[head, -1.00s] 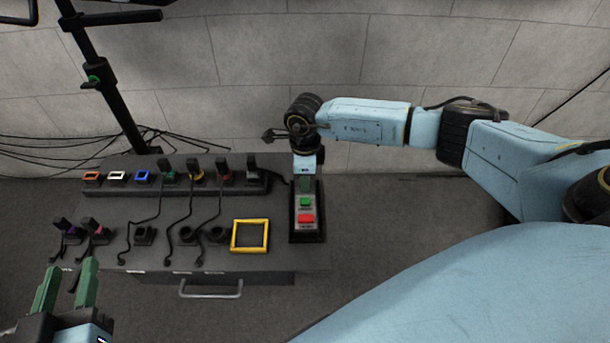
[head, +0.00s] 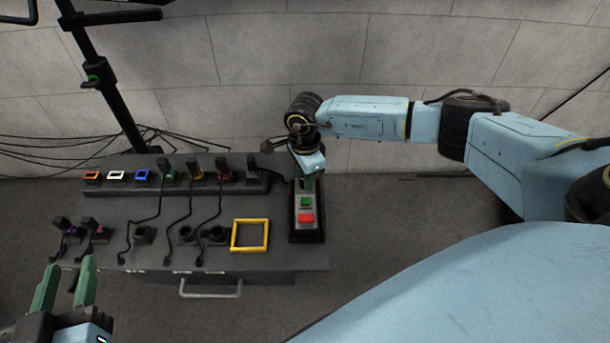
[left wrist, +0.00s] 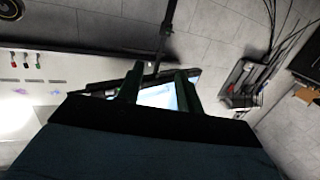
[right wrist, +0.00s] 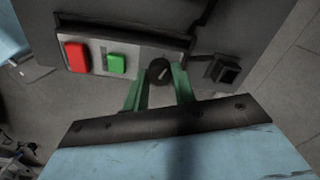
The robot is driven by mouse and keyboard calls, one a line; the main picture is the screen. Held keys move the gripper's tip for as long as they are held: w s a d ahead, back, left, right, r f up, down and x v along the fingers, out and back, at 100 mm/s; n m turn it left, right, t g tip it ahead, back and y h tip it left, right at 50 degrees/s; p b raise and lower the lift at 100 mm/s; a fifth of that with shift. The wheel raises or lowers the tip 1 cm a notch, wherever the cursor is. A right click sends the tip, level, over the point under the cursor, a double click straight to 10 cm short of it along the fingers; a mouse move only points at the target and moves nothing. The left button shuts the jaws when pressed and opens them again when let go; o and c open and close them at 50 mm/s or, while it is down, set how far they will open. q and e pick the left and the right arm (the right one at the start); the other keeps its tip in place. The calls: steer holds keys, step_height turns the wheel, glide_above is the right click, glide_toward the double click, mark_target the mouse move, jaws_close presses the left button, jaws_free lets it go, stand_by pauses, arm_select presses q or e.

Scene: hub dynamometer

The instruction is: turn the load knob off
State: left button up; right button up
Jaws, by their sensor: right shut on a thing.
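The load knob (right wrist: 159,72) is a round black knob with a pale pointer mark. It sits on the grey control box (right wrist: 100,56), in line with the green button (right wrist: 117,64) and the red button (right wrist: 76,56). My right gripper (right wrist: 161,80) has its green fingers on either side of the knob and is shut on it. In the head view my right gripper (head: 307,182) is over the far end of the control box, and the knob is hidden there. My left gripper (head: 70,283) is open and empty at the lower left, away from the bench.
The dark bench (head: 140,262) holds a yellow square frame (head: 250,235), several plugs with cables, and coloured sockets along its back. A drawer handle (head: 211,292) is on its front. A black stand (head: 112,95) rises behind at the left.

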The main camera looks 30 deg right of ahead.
steer(key=o, duration=1)
steer(key=shift+r, duration=0.1)
steer(key=shift+r, duration=0.15)
step_height(320, 180, up, 5)
steer(key=shift+r+p, duration=0.2)
steer(key=shift+p, duration=1)
arm_select(q)
steer(key=s+a+f+g+y+p, duration=0.1)
steer(key=s+a+f+g+y, duration=0.1)
steer(key=s+f+g, duration=0.4)
steer(key=s+a+f+g+y+p, duration=0.1)
steer(key=s+a+f+g+y, duration=0.1)
steer(key=s+a+f+g, duration=0.3)
step_height(320, 180, down, 2)
steer(key=s+g, duration=0.2)
steer(key=shift+s+f+n, duration=0.25)
steer(key=shift+s+n, duration=0.05)
steer(key=shift+n, duration=0.1)
arm_select(e)
step_height(320, 180, up, 8)
steer(key=shift+f, duration=0.2)
